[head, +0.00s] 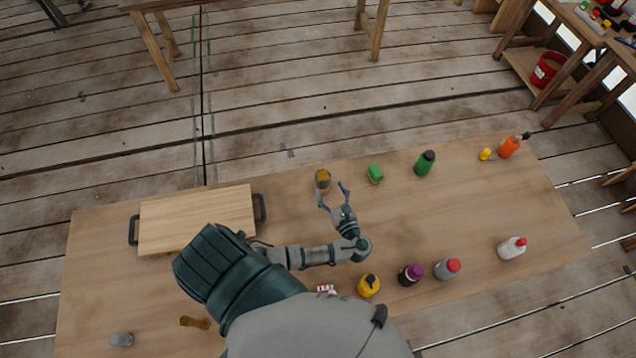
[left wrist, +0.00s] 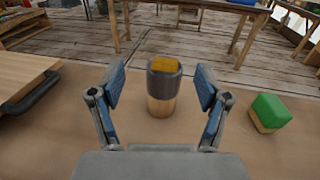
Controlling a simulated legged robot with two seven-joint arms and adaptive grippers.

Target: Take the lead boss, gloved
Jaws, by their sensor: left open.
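A short upright cylinder (head: 322,180) with a dark grey band, a yellow top and a wood-coloured lower part stands near the table's far edge; it looks like the lead boss, though I cannot be sure. My left gripper (head: 331,192) is open and empty, just on the near side of it. In the left wrist view the cylinder (left wrist: 163,88) stands upright ahead, centred between the two spread blue-padded fingers (left wrist: 160,92), not touched by them. A small grey piece (head: 121,340) lies at the table's near left. My right gripper is not in view.
A wooden board with dark handles (head: 195,220) lies to the left. Several bottles, including a yellow one (head: 369,286), line the near side.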

